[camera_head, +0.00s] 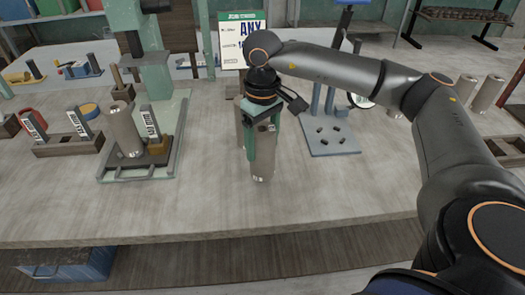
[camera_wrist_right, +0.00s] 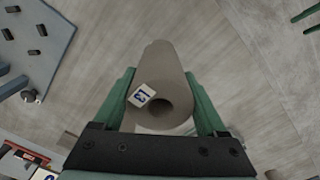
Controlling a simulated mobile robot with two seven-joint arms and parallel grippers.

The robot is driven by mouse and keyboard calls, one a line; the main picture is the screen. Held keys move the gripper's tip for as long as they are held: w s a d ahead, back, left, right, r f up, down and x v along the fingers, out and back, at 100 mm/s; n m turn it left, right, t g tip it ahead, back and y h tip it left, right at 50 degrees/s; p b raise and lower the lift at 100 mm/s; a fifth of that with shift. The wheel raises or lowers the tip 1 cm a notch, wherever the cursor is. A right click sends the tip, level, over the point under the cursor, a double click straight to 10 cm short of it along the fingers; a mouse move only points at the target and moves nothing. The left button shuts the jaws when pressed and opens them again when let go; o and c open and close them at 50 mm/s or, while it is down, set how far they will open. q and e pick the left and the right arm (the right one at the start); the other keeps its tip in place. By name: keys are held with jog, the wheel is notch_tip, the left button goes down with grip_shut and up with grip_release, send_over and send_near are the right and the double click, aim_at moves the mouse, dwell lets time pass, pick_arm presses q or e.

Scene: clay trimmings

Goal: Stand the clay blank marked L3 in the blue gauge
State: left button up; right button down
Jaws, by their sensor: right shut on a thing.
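My right gripper (camera_head: 262,150) is shut on a grey-brown clay blank (camera_head: 263,168), with a green finger on each side of it. The blank hangs roughly upright at mid-table; I cannot tell whether its bottom touches the table. The right wrist view shows the blank (camera_wrist_right: 165,75) between the fingers (camera_wrist_right: 165,105), with a white L3 label by the hole in its near end. The blue gauge (camera_head: 332,142) stands to the right of the blank, its flat base marked by several dark slots. Its base also shows in the right wrist view (camera_wrist_right: 35,50). My left gripper is out of view.
A green stand (camera_head: 150,170) at the left holds another clay cylinder (camera_head: 125,130). Dark wooden holders (camera_head: 68,147) stand farther left. A sign reading ANY (camera_head: 242,40) is behind my gripper. More cylinders (camera_head: 487,93) stand at the far right. The front of the table is clear.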

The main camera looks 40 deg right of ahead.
aim_at(263, 153)
jog(key=shift+f, duration=1.5)
jog(key=shift+f, duration=0.15)
grip_release()
